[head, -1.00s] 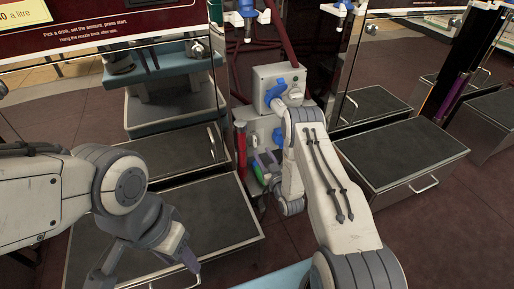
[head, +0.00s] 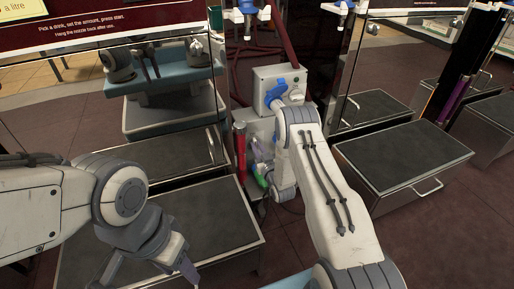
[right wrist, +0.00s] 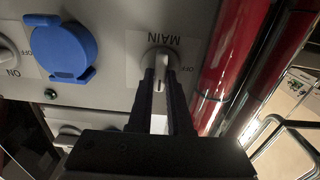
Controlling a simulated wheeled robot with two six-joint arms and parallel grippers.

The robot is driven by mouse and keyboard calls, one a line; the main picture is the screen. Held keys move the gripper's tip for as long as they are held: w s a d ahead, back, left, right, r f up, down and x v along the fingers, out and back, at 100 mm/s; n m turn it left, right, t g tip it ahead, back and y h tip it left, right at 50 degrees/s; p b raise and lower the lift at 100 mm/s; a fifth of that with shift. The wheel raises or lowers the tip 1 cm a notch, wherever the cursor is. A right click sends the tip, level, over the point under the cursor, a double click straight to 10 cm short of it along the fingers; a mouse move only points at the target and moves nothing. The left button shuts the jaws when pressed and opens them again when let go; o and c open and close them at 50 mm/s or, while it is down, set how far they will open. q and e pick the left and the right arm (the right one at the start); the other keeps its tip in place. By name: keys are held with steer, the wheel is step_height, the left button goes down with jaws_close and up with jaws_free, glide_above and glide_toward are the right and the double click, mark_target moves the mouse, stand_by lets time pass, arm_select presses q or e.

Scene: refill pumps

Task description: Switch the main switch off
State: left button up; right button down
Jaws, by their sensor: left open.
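The main switch (right wrist: 160,61) is a pale round knob with a raised grip on a grey panel. It appears upside down in the right wrist view, with "MAIN" above and "OFF" to its right. The two black fingers of my right gripper (right wrist: 162,75) lie close on either side of the knob's grip and appear closed on it. The knob's lower part is partly hidden by the fingers. In the head view my right arm reaches down at the grey box (head: 277,80), and its gripper is mostly hidden. My left gripper (head: 148,272) is open and empty at the lower left.
A blue round cover (right wrist: 66,50) and another knob (right wrist: 8,55) sit left of the main switch. A red pipe (right wrist: 228,60) runs on its right. Dark-topped steps (head: 400,160) and (head: 205,220) flank the box in the head view.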

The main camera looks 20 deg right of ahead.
steer(key=shift+n, duration=0.3)
steer(key=shift+a+f+n+p, duration=0.15)
steer(key=shift+n+p, duration=1.45)
steer(key=shift+n, duration=2.55)
steer(key=shift+a+f+n+p, duration=0.15)
steer(key=shift+n+p, duration=1.45)
steer(key=shift+n, duration=2.55)
steer(key=shift+d, duration=0.1)
steer(key=c, duration=0.8)
jaws_free()
steer(key=shift+c, duration=0.2)
